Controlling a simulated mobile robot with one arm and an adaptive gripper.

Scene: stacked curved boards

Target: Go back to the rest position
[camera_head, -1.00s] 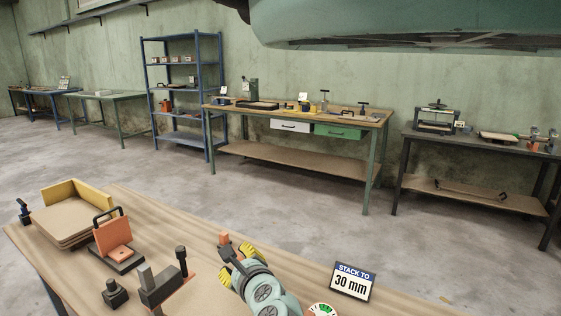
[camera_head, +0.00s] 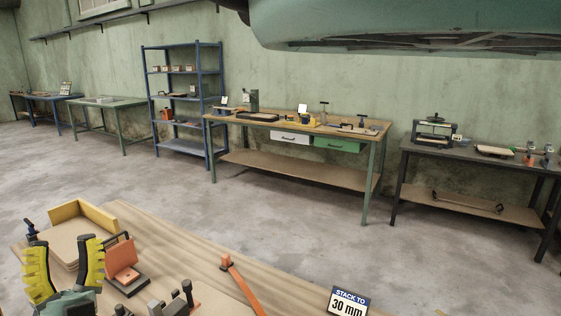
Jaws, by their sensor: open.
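My gripper (camera_head: 63,246), with yellow and black fingers, is at the lower left of the head view. Its fingers are apart and point upward in the picture. I see nothing held between them. Behind them, on the near bench, is a stack of brown boards (camera_head: 66,231) with a yellow corner fence (camera_head: 97,216) along its far edges. My gripper hides part of the stack. I cannot tell how high my gripper is above the bench.
The near wooden bench (camera_head: 190,245) also bears an orange block with a black handle (camera_head: 121,256), dark clamp-like parts (camera_head: 172,307), an orange strip (camera_head: 243,285) and a "STACK TO 30 mm" sign (camera_head: 347,302). Several workbenches and a blue shelf (camera_head: 182,97) stand along the far wall.

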